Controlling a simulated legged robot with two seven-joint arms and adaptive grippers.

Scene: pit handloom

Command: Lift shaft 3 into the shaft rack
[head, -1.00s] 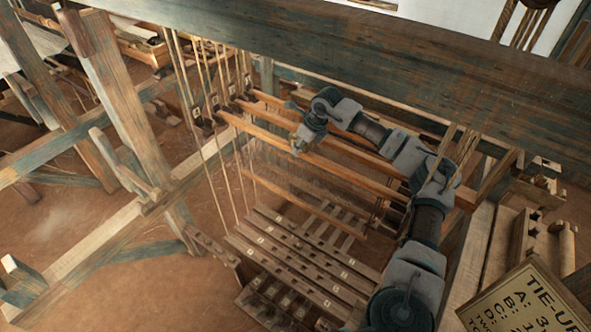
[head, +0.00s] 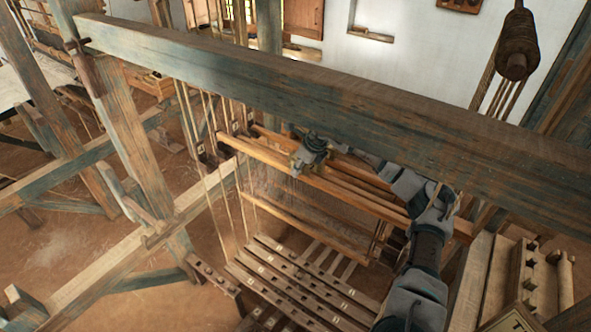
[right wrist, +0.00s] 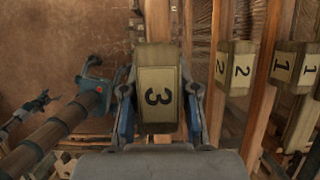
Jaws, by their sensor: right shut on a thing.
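My right gripper (head: 298,168) reaches under the big beam to the front wooden shaft (head: 262,153) of the hanging set. In the right wrist view, its two fingers (right wrist: 160,108) are closed on either side of a pale block marked 3 on shaft 3 (right wrist: 157,92). Shafts with tags 2 (right wrist: 235,68) and 1 (right wrist: 297,80) stand to the right, apart from the gripper. In the head view the big beam hides part of my right arm and the shafts' far parts. I cannot tell surely which piece is the shaft rack. My left gripper is not clearly visible.
A thick beam (head: 330,95) crosses above the shafts. Cords (head: 187,115) hang at their left. Slatted treadles (head: 295,275) lie below. A notched wooden piece (head: 535,275) stands at the right. A loom post (head: 140,140) stands left. A rope-wound roller (head: 517,50) hangs upper right.

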